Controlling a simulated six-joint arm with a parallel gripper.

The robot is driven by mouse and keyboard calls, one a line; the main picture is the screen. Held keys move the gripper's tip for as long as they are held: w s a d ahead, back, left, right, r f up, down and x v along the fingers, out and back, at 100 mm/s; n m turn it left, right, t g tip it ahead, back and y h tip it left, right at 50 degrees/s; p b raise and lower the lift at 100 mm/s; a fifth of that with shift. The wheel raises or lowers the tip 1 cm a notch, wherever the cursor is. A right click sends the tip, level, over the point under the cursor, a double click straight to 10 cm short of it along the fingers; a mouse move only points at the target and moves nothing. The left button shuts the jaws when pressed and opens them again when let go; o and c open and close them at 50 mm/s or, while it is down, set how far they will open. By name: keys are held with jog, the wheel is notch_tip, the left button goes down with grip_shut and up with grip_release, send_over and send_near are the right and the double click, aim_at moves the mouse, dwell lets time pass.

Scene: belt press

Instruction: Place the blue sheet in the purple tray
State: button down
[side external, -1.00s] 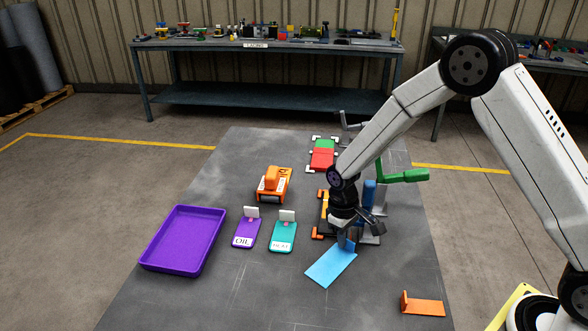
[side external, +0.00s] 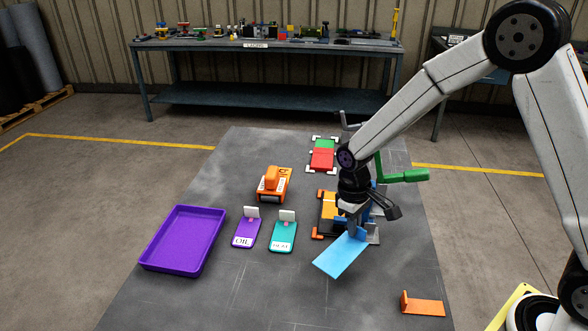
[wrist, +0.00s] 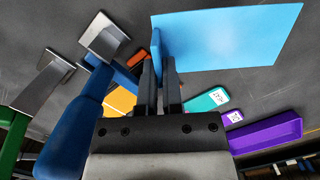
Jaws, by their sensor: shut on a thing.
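The blue sheet (side external: 341,255) is a flat light-blue rectangle with a small upright tab at one edge. My gripper (side external: 357,230) is shut on that tab and holds the sheet tilted, apparently above the grey table. In the wrist view the sheet (wrist: 230,38) stretches to the upper right from the fingers (wrist: 158,65), with its tab between or against the fingertips. The purple tray (side external: 183,240) lies empty on the table at the left, well away from the sheet. It also shows at the lower right of the wrist view (wrist: 265,136).
A purple OIL card (side external: 244,233) and a teal card (side external: 283,236) lie between tray and sheet. An orange tool (side external: 272,184) sits behind them. The press with a green handle (side external: 405,176) stands beside my gripper. An orange sheet (side external: 426,307) lies at front right. Table before the cards is clear.

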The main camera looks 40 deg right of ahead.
jog(key=s+r, duration=0.2)
jog(key=r, duration=0.1)
jog(key=shift+s+r, duration=0.15)
jog(key=shift+s, duration=0.2)
jog(key=s+r, duration=0.3)
jog(key=s, duration=0.6)
jog(key=shift+d+r, duration=0.25)
jog(key=shift+r, duration=0.15)
jog(key=shift+w, duration=0.15)
jog(key=w+a+m, duration=0.6)
jog(key=a+m, duration=0.2)
jog(key=m, duration=0.1)
jog(key=w+a+m+t, duration=0.1)
jog(key=w+a+m, duration=0.5)
jog(key=a+m, duration=0.3)
jog(key=w+a+m+t+y, duration=0.1)
jog(key=w+a+m, duration=0.5)
jog(key=a+m, duration=0.3)
jog(key=shift+r+m, duration=0.45)
jog(key=shift+m, duration=0.65)
